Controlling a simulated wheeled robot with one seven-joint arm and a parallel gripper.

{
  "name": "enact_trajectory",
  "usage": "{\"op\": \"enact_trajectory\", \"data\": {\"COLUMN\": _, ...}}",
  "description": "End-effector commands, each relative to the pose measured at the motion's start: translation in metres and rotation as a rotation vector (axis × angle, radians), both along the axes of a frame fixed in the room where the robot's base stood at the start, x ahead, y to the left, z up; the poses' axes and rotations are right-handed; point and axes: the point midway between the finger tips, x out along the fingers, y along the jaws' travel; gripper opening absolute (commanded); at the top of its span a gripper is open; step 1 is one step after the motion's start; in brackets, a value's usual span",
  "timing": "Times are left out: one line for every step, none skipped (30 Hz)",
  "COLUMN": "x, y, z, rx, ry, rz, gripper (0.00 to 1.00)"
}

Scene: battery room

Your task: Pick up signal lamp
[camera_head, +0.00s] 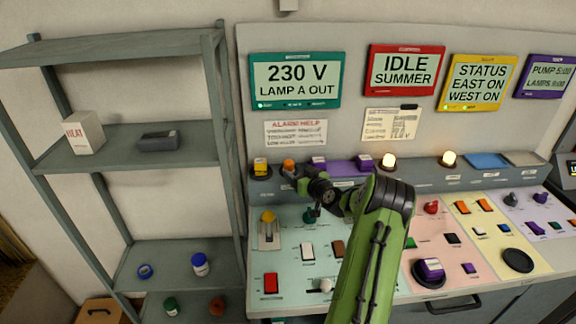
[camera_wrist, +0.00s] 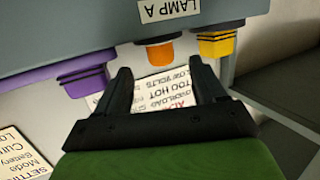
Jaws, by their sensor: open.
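Several lamp-like pieces stand on the ledge behind the console. A small orange one, unlit, the likely signal lamp (camera_head: 288,164), is near the ledge's left end. In the wrist view the orange piece (camera_wrist: 160,52) hangs upside down by a "LAMP A" label (camera_wrist: 170,9). My gripper (camera_head: 293,174) is at the ledge, close in front of it. In the wrist view my gripper (camera_wrist: 163,72) is open and empty, with the orange piece just beyond and between its fingertips. Contact cannot be told. Two pale lit lamps (camera_head: 389,161) (camera_head: 449,158) stand farther right.
A yellow piece (camera_head: 260,167) and a purple piece (camera_head: 318,163) flank the orange one closely. The console (camera_head: 290,235) below bears several knobs and switches. A grey shelf (camera_head: 190,138) stands left. A green screen (camera_head: 295,80) reads "LAMP A OUT".

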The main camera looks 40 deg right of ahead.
Motion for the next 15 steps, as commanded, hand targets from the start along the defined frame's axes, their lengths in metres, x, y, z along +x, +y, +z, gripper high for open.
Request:
{"op": "enact_trajectory", "data": {"x": 0.009, "y": -0.001, "z": -0.001, "rx": 0.002, "ry": -0.002, "rz": 0.003, "gripper": 0.7}}
{"op": "enact_trajectory", "data": {"x": 0.014, "y": -0.003, "z": -0.001, "rx": 0.002, "ry": -0.002, "rz": 0.003, "gripper": 0.7}}
{"op": "enact_trajectory", "data": {"x": 0.022, "y": -0.005, "z": -0.003, "rx": 0.001, "ry": -0.001, "rz": 0.004, "gripper": 0.7}}
{"op": "enact_trajectory", "data": {"x": 0.027, "y": -0.007, "z": -0.004, "rx": 0.002, "ry": -0.002, "rz": 0.003, "gripper": 0.7}}
{"op": "enact_trajectory", "data": {"x": 0.032, "y": -0.009, "z": -0.005, "rx": 0.001, "ry": -0.002, "rz": 0.003, "gripper": 0.7}}
{"op": "enact_trajectory", "data": {"x": 0.038, "y": -0.01, "z": -0.007, "rx": 0.001, "ry": -0.001, "rz": 0.004, "gripper": 0.7}}
{"op": "enact_trajectory", "data": {"x": 0.041, "y": -0.012, "z": -0.007, "rx": 0.0, "ry": -0.002, "rz": 0.003, "gripper": 0.7}}
{"op": "enact_trajectory", "data": {"x": 0.043, "y": -0.013, "z": -0.008, "rx": 0.0, "ry": -0.001, "rz": 0.002, "gripper": 0.7}}
{"op": "enact_trajectory", "data": {"x": 0.045, "y": -0.014, "z": -0.009, "rx": 0.001, "ry": 0.0, "rz": 0.001, "gripper": 0.7}}
{"op": "enact_trajectory", "data": {"x": 0.046, "y": -0.014, "z": -0.009, "rx": 0.003, "ry": 0.0, "rz": 0.002, "gripper": 0.7}}
{"op": "enact_trajectory", "data": {"x": 0.046, "y": -0.014, "z": -0.009, "rx": 0.003, "ry": 0.0, "rz": 0.002, "gripper": 0.7}}
{"op": "enact_trajectory", "data": {"x": 0.046, "y": -0.014, "z": -0.01, "rx": 0.003, "ry": 0.0, "rz": 0.002, "gripper": 0.7}}
{"op": "enact_trajectory", "data": {"x": 0.046, "y": -0.014, "z": -0.01, "rx": 0.003, "ry": 0.0, "rz": 0.002, "gripper": 0.7}}
{"op": "enact_trajectory", "data": {"x": 0.046, "y": -0.014, "z": -0.01, "rx": 0.003, "ry": 0.0, "rz": 0.002, "gripper": 0.7}}
{"op": "enact_trajectory", "data": {"x": 0.046, "y": -0.014, "z": -0.01, "rx": 0.002, "ry": 0.001, "rz": 0.002, "gripper": 0.7}}
